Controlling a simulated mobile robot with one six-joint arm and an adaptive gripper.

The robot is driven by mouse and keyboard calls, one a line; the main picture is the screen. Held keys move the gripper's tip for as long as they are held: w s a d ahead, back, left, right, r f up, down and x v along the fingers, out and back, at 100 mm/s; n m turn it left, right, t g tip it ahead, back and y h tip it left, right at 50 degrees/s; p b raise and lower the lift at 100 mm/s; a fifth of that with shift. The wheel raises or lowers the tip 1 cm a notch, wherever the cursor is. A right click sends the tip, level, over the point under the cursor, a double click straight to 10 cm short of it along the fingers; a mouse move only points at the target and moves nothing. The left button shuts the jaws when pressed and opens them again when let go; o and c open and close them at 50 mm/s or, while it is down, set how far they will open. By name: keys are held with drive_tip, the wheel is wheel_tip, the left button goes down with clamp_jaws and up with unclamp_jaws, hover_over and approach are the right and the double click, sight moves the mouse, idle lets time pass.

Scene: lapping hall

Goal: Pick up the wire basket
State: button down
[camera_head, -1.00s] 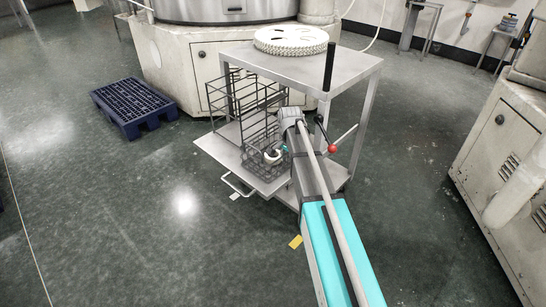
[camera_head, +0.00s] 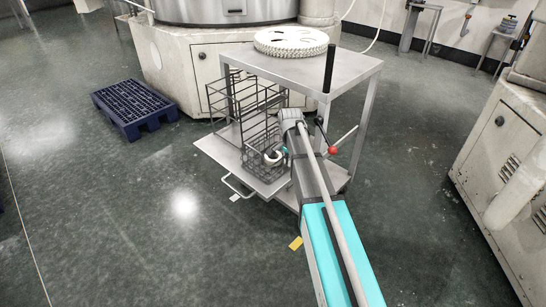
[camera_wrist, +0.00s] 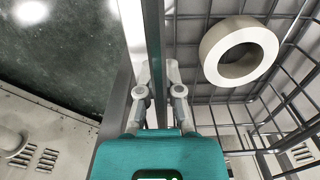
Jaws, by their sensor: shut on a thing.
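The wire basket (camera_head: 262,137) is a dark wire frame with a gridded lower part, on the pulled-out shelf (camera_head: 214,148) of a grey metal cart. A white ring (camera_head: 272,156) lies inside it; the ring also shows in the wrist view (camera_wrist: 239,51) against the wire grid (camera_wrist: 196,66). My gripper (camera_head: 283,148) reaches the basket's right side. In the wrist view my gripper (camera_wrist: 160,84) has its fingers on either side of a dark upright bar of the basket and is shut on it. The basket's far underside is hidden.
The cart's top (camera_head: 310,69) stands above and behind the basket and carries a white toothed disc (camera_head: 291,42). A lever with a red knob (camera_head: 332,150) is right of my arm. A blue pallet (camera_head: 134,105) lies left on the floor. Open floor is at the front left.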

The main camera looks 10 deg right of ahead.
drive_tip(key=shift+r, duration=0.15)
wheel_tip(320, 180, up, 10)
drive_tip(key=p, duration=1)
drive_tip(key=shift+f, duration=0.2)
drive_tip(key=shift+a, duration=0.15)
idle(0.8)
